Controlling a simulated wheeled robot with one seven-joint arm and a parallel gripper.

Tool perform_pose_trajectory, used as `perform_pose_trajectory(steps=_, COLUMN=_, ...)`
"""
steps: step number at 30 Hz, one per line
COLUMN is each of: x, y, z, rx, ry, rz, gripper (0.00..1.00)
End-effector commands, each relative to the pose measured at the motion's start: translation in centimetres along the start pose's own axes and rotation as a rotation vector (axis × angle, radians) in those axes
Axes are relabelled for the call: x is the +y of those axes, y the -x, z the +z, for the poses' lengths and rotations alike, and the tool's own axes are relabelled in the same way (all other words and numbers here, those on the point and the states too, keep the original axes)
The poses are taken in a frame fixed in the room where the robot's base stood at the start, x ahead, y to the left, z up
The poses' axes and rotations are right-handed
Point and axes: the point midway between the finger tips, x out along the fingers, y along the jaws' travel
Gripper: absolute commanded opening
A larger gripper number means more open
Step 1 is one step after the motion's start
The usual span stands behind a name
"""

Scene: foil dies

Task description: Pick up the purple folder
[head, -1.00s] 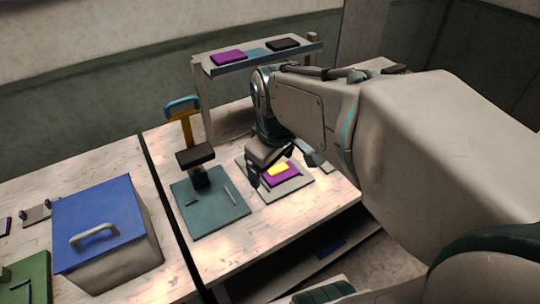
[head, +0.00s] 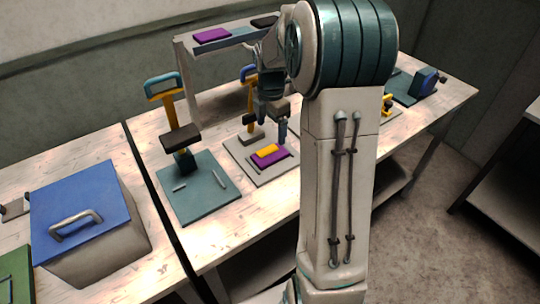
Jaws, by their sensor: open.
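A flat purple piece (head: 273,163) lies on a light grey plate (head: 258,172) on the bench, with a yellow block (head: 267,152) on top of it. Another flat purple piece (head: 212,36) lies on the raised shelf at the back. I cannot tell which of the two is the folder. My gripper (head: 270,122) is open and points down above the grey plate, apart from the purple piece there. My arm hides part of the shelf and the right side of the plate.
A teal-based press (head: 196,186) with an orange post stands left of the plate. A blue-lidded box (head: 88,210) is at left. A dark piece (head: 264,22) lies on the shelf.

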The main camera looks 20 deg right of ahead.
Motion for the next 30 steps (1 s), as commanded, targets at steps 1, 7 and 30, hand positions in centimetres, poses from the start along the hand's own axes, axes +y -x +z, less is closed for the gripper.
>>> perform_pose_trajectory(steps=1, x=-0.1, y=-1.0, z=-0.1, rx=0.002, ry=0.000, rz=-0.005, gripper=0.83)
perform_pose_trajectory(steps=7, x=0.0, y=-3.8, z=-0.1, rx=0.001, ry=-0.001, rz=-0.002, gripper=0.83)
perform_pose_trajectory(steps=30, x=0.1, y=-9.6, z=-0.2, rx=0.000, ry=-0.003, rz=0.002, gripper=0.83)
